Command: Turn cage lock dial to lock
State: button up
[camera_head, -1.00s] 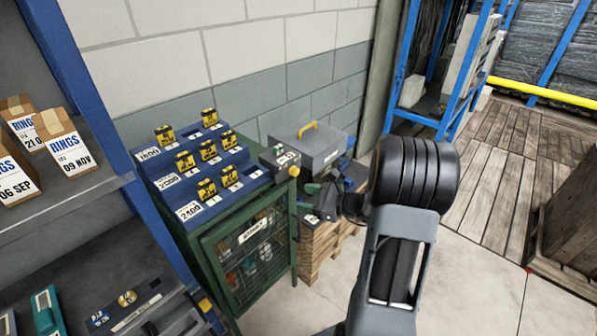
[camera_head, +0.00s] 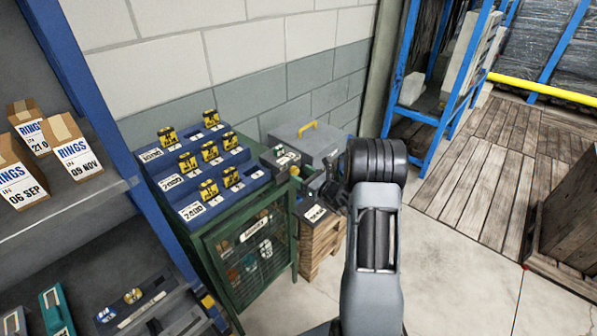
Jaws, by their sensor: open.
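The green cage (camera_head: 228,289) stands against the wall, its mesh door shut, with a white label (camera_head: 254,230) and several items behind the mesh. A small grey box (camera_head: 280,158) sits at the cage's top right corner. A yellow knob (camera_head: 295,171) is on its near side and may be the lock dial; its setting is too small to read. My gripper (camera_head: 318,188) is open, just right of the knob and apart from it as far as I can tell. My own wrist partly hides the gripper.
Blue stepped racks (camera_head: 192,208) with yellow-black blocks cover the cage top. A grey case (camera_head: 300,143) with a yellow handle stands behind my gripper, near a wooden pallet stack (camera_head: 318,246). A shelf (camera_head: 95,205) with boxes is at left.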

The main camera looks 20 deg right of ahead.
jog(key=shift+x, duration=1.1)
